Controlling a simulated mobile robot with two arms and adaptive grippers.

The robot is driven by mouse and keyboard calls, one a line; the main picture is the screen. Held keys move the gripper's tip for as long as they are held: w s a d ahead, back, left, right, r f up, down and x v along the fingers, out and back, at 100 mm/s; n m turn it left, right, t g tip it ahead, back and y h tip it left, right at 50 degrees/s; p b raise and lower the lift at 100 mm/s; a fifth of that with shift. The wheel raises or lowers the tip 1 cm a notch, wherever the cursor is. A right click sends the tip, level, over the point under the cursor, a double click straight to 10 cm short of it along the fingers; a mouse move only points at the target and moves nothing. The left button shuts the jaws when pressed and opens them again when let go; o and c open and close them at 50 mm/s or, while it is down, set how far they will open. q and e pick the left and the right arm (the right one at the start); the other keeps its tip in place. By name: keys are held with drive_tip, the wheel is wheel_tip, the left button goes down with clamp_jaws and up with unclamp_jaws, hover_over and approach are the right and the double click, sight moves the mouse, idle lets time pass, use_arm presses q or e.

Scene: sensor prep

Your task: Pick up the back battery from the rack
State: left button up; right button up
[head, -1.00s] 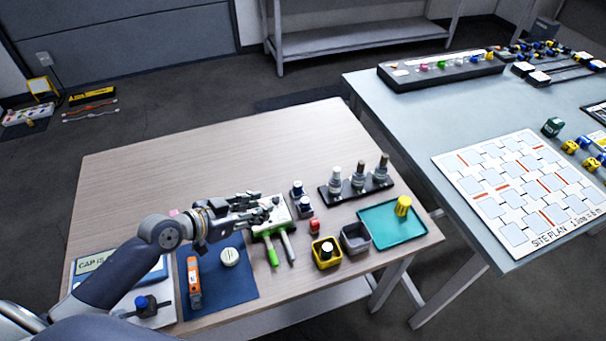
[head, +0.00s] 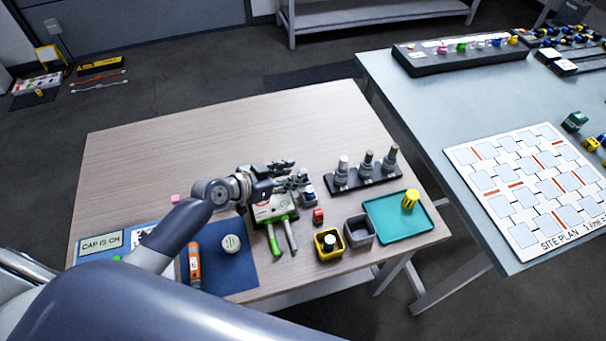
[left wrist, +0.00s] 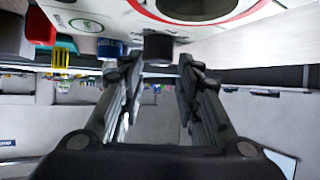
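My left gripper (head: 292,177) is over the far side of a small white rack (head: 272,213) on the wooden table. Two small cylinders with blue and white parts stand at the rack's right; the nearer (head: 308,196) shows better, the farther is partly behind the fingers. I take these for the batteries. In the left wrist view the fingers (left wrist: 158,75) are apart with nothing between them. A dark cylinder end (left wrist: 158,48) is just beyond the fingertips, and a blue one (left wrist: 109,48) is left of it. My right gripper is not in view.
A black stand (head: 365,178) with three grey sensors is to the right. A red block (head: 318,215), yellow bin (head: 328,244), grey bin (head: 359,229) and teal tray (head: 425,222) are nearer. Green and grey handles extend in front of the rack. The table's far left is clear.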

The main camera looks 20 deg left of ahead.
use_arm(q)
drive_tip(key=shift+x, duration=1.1)
drive_tip(key=shift+w+d+f, duration=0.15)
drive_tip(key=shift+w+d, duration=0.05)
clamp_jaws()
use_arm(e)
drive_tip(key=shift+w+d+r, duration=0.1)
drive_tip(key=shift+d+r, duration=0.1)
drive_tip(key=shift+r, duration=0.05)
